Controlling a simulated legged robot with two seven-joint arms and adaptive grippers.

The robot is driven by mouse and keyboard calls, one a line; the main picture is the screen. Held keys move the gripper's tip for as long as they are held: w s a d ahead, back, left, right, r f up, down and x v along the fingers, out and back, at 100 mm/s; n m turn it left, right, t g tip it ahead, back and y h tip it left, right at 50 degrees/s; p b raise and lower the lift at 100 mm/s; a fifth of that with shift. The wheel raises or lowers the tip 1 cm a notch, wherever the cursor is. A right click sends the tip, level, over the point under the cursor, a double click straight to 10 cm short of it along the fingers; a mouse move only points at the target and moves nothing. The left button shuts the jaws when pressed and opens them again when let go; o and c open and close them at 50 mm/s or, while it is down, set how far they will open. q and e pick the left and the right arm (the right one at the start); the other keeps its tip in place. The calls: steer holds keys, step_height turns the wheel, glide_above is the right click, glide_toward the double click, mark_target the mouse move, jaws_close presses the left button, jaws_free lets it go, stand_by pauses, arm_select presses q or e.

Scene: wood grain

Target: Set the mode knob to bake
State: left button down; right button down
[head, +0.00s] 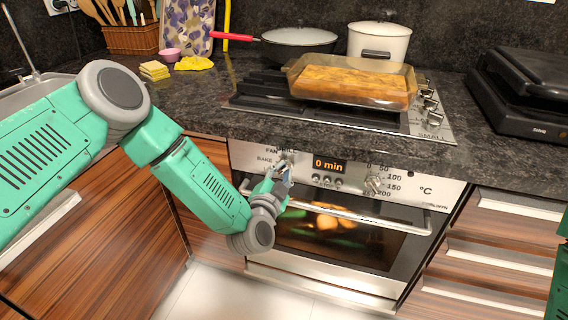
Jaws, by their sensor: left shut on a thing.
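The oven (340,250) is built in under the counter, with its door closed and food visible behind the lit glass. The mode knob (287,158) is at the left of its control panel, with the labels FAN, GRILL and BAKE around it. My left gripper (284,172) is at this knob and shut on it; the fingers hide part of the knob, so I cannot tell where it points. The temperature knob (374,184) is at the right, beside a °C scale. The display (329,166) between them reads 0 min. My right gripper is not in view.
A glass dish of food (354,85) stands on the hob (270,95), with a pan (298,45) and a white pot (380,42) behind. A black grill (525,85) stands at right.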

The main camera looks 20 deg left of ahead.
arm_select(q)
steer(key=shift+w+a+r+m, duration=0.1)
steer(key=shift+w+r+m, duration=0.2)
steer(key=shift+m, duration=0.2)
steer(key=shift+s+r+m+p, duration=0.1)
steer(key=shift+r+m+p, duration=0.1)
steer(key=shift+m+p, duration=1.15)
steer(key=shift+m, duration=0.45)
steer(key=shift+f+m, duration=0.15)
steer(key=shift+m, duration=0.35)
